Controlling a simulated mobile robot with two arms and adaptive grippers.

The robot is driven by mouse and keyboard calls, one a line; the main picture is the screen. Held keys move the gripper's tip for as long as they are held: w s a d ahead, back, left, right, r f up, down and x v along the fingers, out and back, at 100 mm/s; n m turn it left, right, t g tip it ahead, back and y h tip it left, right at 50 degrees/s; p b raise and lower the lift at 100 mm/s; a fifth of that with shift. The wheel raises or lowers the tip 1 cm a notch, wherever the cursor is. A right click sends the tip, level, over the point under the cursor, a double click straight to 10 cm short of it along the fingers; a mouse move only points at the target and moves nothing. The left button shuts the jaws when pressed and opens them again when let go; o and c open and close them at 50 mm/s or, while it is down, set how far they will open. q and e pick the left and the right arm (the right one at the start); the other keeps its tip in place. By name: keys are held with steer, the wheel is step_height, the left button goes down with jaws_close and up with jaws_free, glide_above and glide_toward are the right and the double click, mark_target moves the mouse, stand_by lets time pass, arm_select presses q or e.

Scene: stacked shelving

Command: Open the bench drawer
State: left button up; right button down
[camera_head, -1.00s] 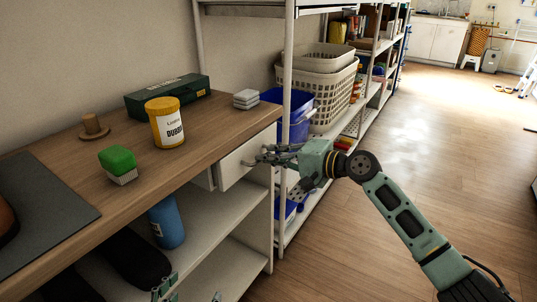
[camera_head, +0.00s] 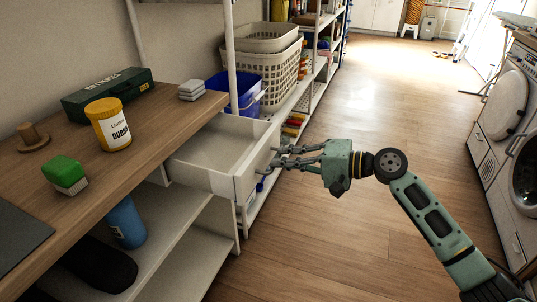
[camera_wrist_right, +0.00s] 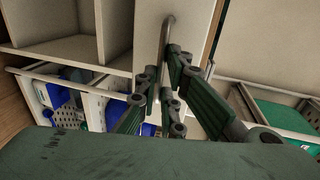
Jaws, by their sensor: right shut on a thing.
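The white bench drawer (camera_head: 212,153) stands pulled well out from under the wooden bench top (camera_head: 150,138) in the head view, and its inside looks empty. My right gripper (camera_head: 278,160) is at the drawer's front face, shut on the drawer's handle. In the right wrist view the grey bar handle (camera_wrist_right: 167,38) runs down between the fingers of my right gripper (camera_wrist_right: 172,90), against the pale drawer front. My left gripper is not in view in these frames.
Shelving with a blue bin (camera_head: 238,90) and baskets (camera_head: 262,72) stands beyond. Open floor (camera_head: 350,120) lies to the right, with washing machines (camera_head: 505,105) farther right.

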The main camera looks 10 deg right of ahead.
steer(key=shift+s+d+f, duration=0.1)
steer(key=shift+s+d, duration=0.25)
steer(key=shift+d, duration=0.1)
steer(key=c, duration=1.9)
jaws_free()
steer(key=shift+d, duration=0.1)
steer(key=v, duration=1.1)
steer(key=shift+s+d+r, duration=0.2)
steer(key=shift+d, duration=0.15)
